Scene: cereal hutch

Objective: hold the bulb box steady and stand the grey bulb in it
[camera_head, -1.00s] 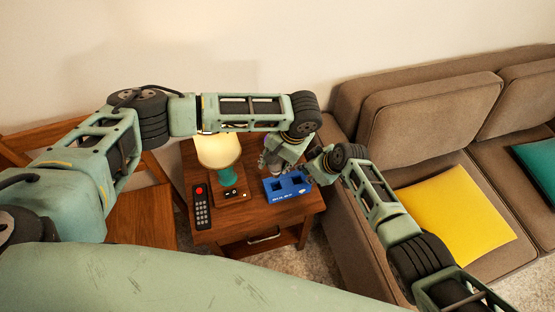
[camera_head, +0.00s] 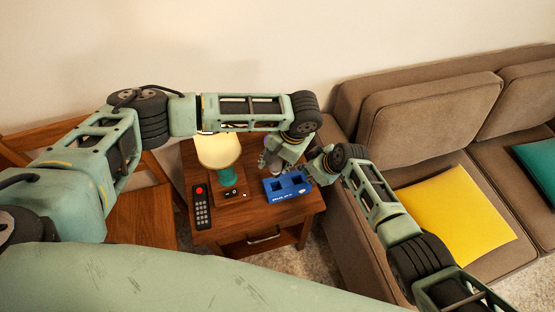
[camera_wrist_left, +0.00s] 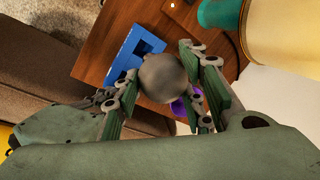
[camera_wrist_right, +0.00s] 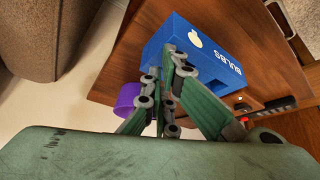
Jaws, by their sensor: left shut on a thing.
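The blue bulb box (camera_head: 287,188) stands on the wooden side table, with dark openings in its top. The right wrist view shows its "BULBS" label and side (camera_wrist_right: 205,55). My left gripper (camera_wrist_left: 180,80) is shut on the round grey bulb (camera_wrist_left: 163,77), beside and seemingly above the box. The bulb also shows small in the head view (camera_head: 270,161). My right gripper (camera_wrist_right: 172,68) has its fingertips close together against or just in front of the box's side. It also shows at the box's right end in the head view (camera_head: 322,166).
A lit lamp with a teal base (camera_head: 227,174) and a black remote (camera_head: 202,206) stand left of the box. A purple thing (camera_wrist_right: 126,98) is near the fingers. A brown sofa (camera_head: 420,130) borders the table's right; the table's front has bare room.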

